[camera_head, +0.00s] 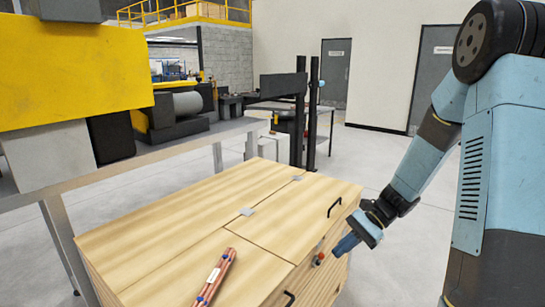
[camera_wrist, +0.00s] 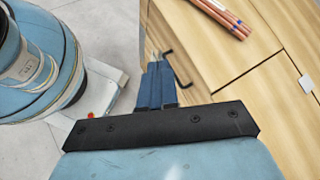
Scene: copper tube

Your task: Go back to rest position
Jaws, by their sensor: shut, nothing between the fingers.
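My gripper (camera_head: 340,246) is at the right front side of the wooden box in the head view, close to its edge. In the wrist view its blue fingers (camera_wrist: 156,72) are together with nothing between them. A bundle of copper tubes (camera_head: 214,279) with blue bands and a white label lies on the wooden box top (camera_head: 165,232). The tubes also show in the wrist view (camera_wrist: 222,15), apart from my gripper. My arm hangs down from the right side of the head view.
The box lid has black handles (camera_head: 334,207) and grey hinge plates (camera_head: 247,211). A small red knob (camera_head: 320,256) is beside my fingers. A yellow machine (camera_head: 70,70) and a grey bench stand at left. Open floor (camera_head: 385,160) lies behind the box.

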